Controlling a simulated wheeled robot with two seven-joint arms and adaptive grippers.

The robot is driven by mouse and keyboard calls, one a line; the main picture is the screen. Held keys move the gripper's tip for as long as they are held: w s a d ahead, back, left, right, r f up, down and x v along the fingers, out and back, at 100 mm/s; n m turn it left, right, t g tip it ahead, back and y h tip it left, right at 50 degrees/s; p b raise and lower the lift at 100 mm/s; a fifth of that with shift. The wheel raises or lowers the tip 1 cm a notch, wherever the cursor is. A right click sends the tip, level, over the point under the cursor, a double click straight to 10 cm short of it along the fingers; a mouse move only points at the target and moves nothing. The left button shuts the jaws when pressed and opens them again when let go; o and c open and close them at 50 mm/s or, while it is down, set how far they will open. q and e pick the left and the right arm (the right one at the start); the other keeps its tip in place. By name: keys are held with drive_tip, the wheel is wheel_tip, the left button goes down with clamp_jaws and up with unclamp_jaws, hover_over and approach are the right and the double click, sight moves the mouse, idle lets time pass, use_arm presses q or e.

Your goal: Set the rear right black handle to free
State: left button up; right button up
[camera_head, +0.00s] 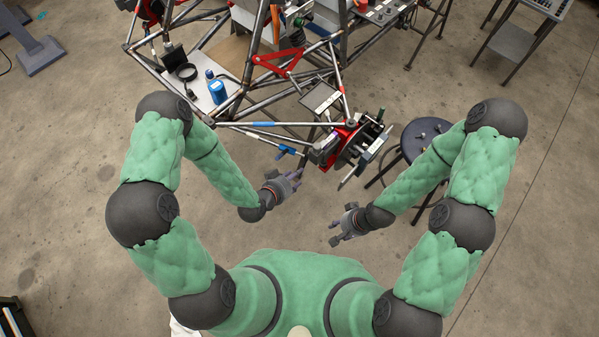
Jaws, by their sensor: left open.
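The tube chassis (248,88) stands ahead of me, at the top middle of the head view. At its near right corner is a wheel hub with a red part (341,146), dark discs and several short black and metal bars. I cannot tell which of these small black parts is the rear right black handle. My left gripper (292,178) is open and empty, just below this corner and apart from it. My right gripper (336,236) is lower and a little to the right, well clear of the chassis; its fingers are too small to read.
A round dark stool (425,137) stands right of the hub, close to my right forearm. A blue bottle (217,91) sits on a light panel of the chassis. Metal stands (511,40) are at the upper right. The floor around my grippers is clear.

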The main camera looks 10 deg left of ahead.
use_arm(q)
drive_tip(key=v, duration=0.6)
